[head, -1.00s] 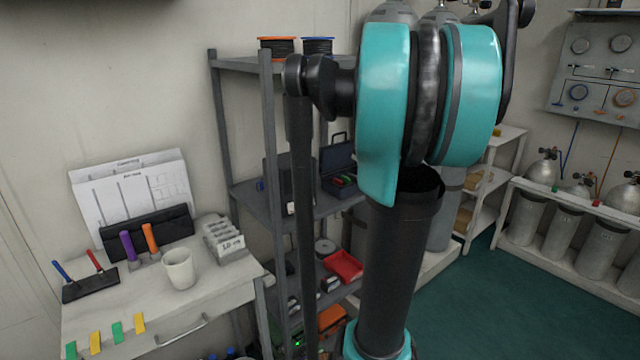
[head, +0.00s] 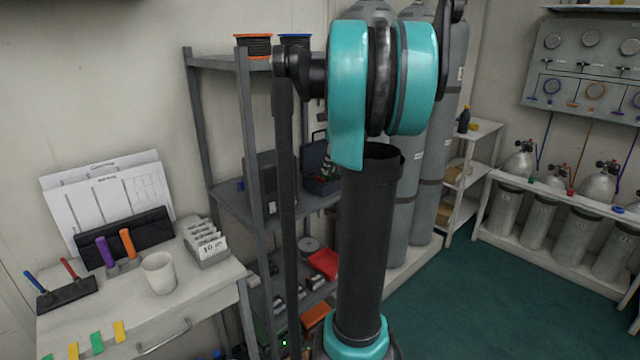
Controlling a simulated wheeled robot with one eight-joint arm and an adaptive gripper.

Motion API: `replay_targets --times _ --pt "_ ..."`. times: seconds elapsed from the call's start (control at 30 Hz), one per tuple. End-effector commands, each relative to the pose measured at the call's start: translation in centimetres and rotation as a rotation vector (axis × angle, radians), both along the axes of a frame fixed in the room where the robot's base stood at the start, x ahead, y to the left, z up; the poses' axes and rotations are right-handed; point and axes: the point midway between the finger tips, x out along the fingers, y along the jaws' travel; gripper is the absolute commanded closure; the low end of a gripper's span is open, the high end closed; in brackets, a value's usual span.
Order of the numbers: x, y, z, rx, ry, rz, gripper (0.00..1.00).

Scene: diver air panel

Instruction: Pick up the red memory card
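I cannot make out a red memory card in the head view. A dark open case (head: 322,170) stands on the middle shelf of the grey rack, partly hidden behind my arm, and its contents are not clear now. My teal and black arm fills the middle of the view. My gripper is not in view.
A white desk (head: 190,295) at left holds a mug (head: 159,272), a card box (head: 206,243), a pen tray (head: 66,294) and coloured tags. A grey rack (head: 243,150) stands behind my arm. Gas cylinders (head: 605,245) line the right wall. The green floor (head: 450,310) is clear.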

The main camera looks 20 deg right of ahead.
Motion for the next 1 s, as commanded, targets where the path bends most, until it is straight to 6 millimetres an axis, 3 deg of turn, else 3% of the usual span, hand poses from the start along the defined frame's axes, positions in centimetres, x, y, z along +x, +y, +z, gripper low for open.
replay_targets --times 0.5,0.77,0.87,1.0 --pt "1.7 0.8 -4.9 0.0 -0.002 0.002 0.86" --pt "1.7 0.8 -5.1 0.0 -0.002 0.001 0.86" --pt "1.7 0.8 -5.1 0.0 -0.002 0.001 0.99" --pt "1.7 0.8 -5.1 0.0 -0.002 0.001 1.0"
